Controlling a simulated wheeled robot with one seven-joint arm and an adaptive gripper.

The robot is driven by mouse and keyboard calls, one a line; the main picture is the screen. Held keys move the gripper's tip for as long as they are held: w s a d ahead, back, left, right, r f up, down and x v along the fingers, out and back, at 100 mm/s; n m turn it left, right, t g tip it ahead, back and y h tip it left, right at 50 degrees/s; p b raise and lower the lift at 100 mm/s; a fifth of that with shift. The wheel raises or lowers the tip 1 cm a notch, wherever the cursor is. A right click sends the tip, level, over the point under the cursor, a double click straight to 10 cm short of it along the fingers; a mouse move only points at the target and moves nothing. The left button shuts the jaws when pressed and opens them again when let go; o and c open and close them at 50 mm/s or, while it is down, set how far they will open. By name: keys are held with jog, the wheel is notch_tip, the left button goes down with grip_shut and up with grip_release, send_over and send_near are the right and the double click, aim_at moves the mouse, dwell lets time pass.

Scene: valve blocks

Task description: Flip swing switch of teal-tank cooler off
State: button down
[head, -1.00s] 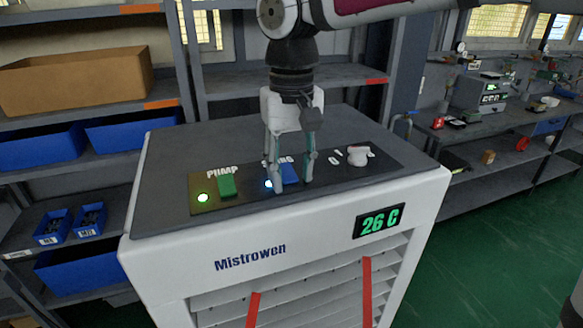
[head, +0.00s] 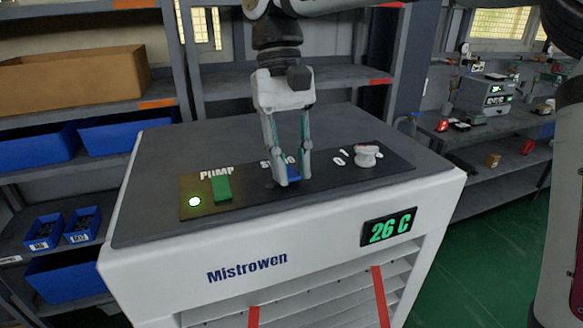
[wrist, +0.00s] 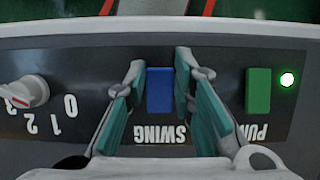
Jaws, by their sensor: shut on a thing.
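The white cooler (head: 330,238) marked Mistrowen has a dark control panel on its top. The blue SWING switch (head: 293,173) sits mid-panel and also shows in the wrist view (wrist: 160,90). My gripper (head: 292,180) points down, with its fingers on either side of the switch, shut on it. In the wrist view my gripper (wrist: 160,75) frames the switch between its teal-padded fingers. No blue light shows beside the switch; a finger may cover that spot. No teal tank is visible.
The green PUMP switch (head: 221,188) and its lit green lamp (head: 195,202) are left of the gripper. A white rotary knob (head: 366,156) is to the right. The display (head: 389,227) reads 26 C. Shelves with blue bins (head: 120,132) stand behind.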

jog(key=shift+w+g, duration=0.1)
jog(key=shift+g, duration=0.2)
jog(key=c, duration=1.4)
grip_release()
jog(key=shift+o, duration=0.2)
jog(key=shift+r, duration=0.1)
jog(key=shift+v, duration=3.7)
